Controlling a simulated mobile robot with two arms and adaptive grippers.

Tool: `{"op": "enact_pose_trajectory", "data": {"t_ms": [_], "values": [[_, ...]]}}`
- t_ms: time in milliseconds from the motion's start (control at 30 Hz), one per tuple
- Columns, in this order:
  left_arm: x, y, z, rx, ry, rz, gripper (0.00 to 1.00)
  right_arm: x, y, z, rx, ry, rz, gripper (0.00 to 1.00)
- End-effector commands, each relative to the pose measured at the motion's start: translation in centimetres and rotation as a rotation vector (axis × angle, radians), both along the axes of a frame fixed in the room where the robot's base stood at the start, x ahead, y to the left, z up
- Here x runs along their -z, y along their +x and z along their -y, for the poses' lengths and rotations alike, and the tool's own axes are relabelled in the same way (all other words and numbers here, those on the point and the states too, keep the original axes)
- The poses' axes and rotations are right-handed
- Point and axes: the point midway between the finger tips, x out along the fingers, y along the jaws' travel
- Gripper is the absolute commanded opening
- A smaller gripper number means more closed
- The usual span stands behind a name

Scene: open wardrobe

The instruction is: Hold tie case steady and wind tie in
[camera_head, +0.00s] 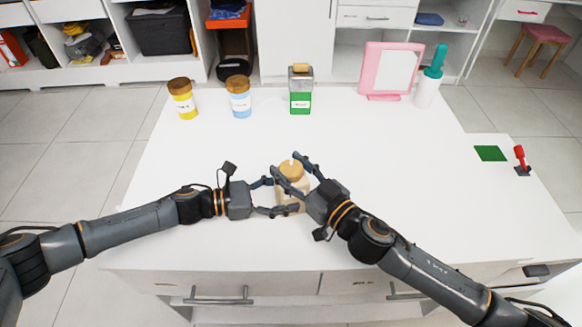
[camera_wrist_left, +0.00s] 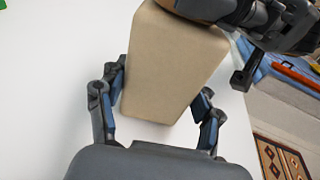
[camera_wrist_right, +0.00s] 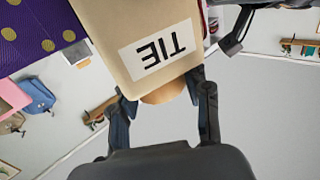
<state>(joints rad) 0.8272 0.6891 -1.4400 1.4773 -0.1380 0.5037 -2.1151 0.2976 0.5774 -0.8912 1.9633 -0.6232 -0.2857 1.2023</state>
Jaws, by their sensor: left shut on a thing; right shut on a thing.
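The tie case (camera_head: 290,187) is a beige box with a round wooden knob (camera_head: 291,168) on top. It stands upright near the front middle of the white table. My left gripper (camera_head: 284,195) is shut on the case body from the left; the plain beige case (camera_wrist_left: 170,65) fills the left wrist view between its fingers. My right gripper (camera_head: 287,166) is shut on the knob from above right. In the right wrist view the knob (camera_wrist_right: 163,92) sits between its fingers, below the TIE label (camera_wrist_right: 159,49). No tie is clearly visible in the head view.
Yellow (camera_head: 183,98), blue (camera_head: 239,96) and green (camera_head: 300,90) containers, a pink-framed mirror (camera_head: 391,70) and a teal-topped bottle (camera_head: 429,78) stand along the back. A green pad (camera_head: 490,153) and red lever (camera_head: 520,158) are at the right. Purple dotted fabric (camera_wrist_right: 28,32) shows in the right wrist view.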

Motion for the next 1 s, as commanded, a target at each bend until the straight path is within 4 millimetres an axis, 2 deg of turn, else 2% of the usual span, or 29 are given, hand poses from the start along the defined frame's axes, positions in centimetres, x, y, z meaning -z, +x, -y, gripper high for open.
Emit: {"op": "enact_pose_trajectory", "data": {"t_ms": [233,700,1000], "values": [[0.06,-0.05,0.03,0.001,0.001,-0.001,0.40,-0.10,-0.15,-0.34,0.069,0.010,0.002,0.16],[0.07,-0.12,0.10,0.002,-0.001,-0.002,0.41,-0.20,-0.12,-0.35,0.379,0.013,0.002,0.16],[0.09,-0.15,0.12,0.003,-0.001,-0.002,0.40,-0.27,-0.04,-0.22,0.502,0.010,0.007,0.16]]}}
